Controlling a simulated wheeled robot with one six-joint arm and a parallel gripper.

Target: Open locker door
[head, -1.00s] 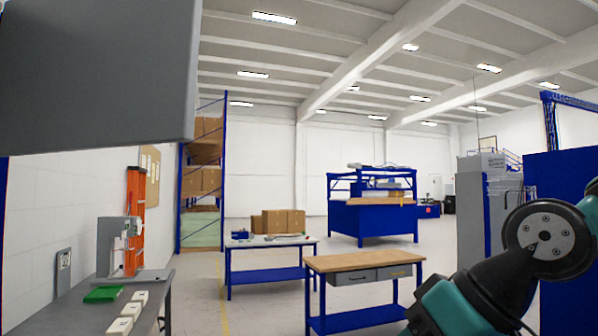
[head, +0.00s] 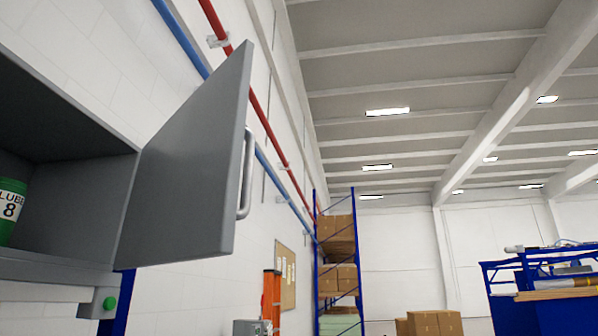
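The grey locker door (head: 185,175) stands swung open at the left of the head view, hinged at the locker's right side. A pale metal bar handle (head: 245,172) is on its outer face, near the free edge. The locker (head: 85,190) is a grey box with its inside partly visible. A green can labelled "LUBE 8" (head: 10,212) stands inside at the left edge. My gripper is not in view.
A green button on a grey box (head: 106,302) sits under the locker. Red and blue pipes run along the white wall behind the door. An orange ladder (head: 270,300), a blue shelf rack with boxes (head: 337,260) and a blue machine (head: 540,275) stand farther off.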

